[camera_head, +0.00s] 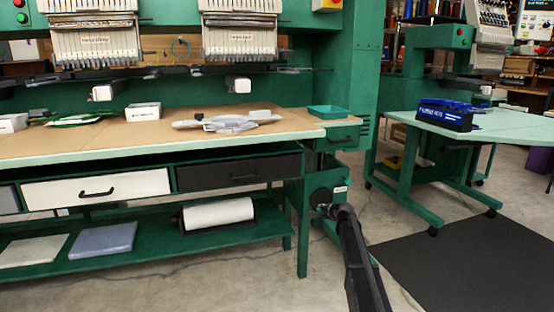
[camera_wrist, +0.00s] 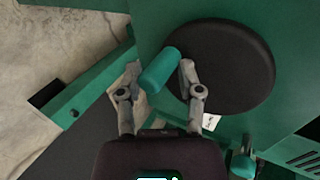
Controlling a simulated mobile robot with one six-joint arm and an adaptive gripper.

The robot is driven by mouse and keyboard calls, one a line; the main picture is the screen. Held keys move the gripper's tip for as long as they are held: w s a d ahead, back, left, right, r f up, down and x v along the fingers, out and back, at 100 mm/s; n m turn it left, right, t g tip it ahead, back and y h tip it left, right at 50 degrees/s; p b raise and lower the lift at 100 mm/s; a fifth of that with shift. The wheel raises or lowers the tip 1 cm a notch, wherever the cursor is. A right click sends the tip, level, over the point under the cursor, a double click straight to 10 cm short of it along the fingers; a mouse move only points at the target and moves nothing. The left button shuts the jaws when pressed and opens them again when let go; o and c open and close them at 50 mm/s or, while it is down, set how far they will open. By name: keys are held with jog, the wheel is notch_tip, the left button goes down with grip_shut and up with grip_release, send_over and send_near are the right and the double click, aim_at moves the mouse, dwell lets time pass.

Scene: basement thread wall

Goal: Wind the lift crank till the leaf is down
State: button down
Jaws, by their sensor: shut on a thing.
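The lift crank shows in the wrist view as a round black disc (camera_wrist: 232,68) on a green panel, with a teal handle (camera_wrist: 160,70) standing out from it. My gripper (camera_wrist: 159,76) has one finger on each side of the handle and is shut on it. In the head view the crank (camera_head: 321,197) is small and dark on the green housing under the right end of the long table, with my gripper (camera_head: 332,211) at it, partly hiding it. The long table's top (camera_head: 75,143) looks level; I cannot tell which part is the leaf.
A teal tray (camera_head: 328,112) sits on the table's right end. Drawers (camera_head: 97,188) and a lower shelf (camera_head: 150,246) are left of the crank. A second green table (camera_head: 505,128) with a blue box (camera_head: 445,116) stands right. A dark mat (camera_head: 470,262) covers open floor.

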jog(key=shift+w, duration=0.2)
jog(key=d, duration=0.1)
jog(key=w+d, duration=0.1)
jog(key=d, duration=0.1)
jog(key=shift+w+d, duration=0.15)
jog(key=shift+d, duration=0.1)
jog(key=c, duration=1.3)
grip_release()
jog(key=o, duration=0.8)
jog(key=shift+s, duration=0.2)
jog(key=shift+a, duration=0.1)
jog(key=shift+s+a+f, duration=0.15)
jog(key=shift+a, duration=0.25)
jog(key=shift+s+a+f, duration=0.15)
jog(key=shift+a, duration=0.2)
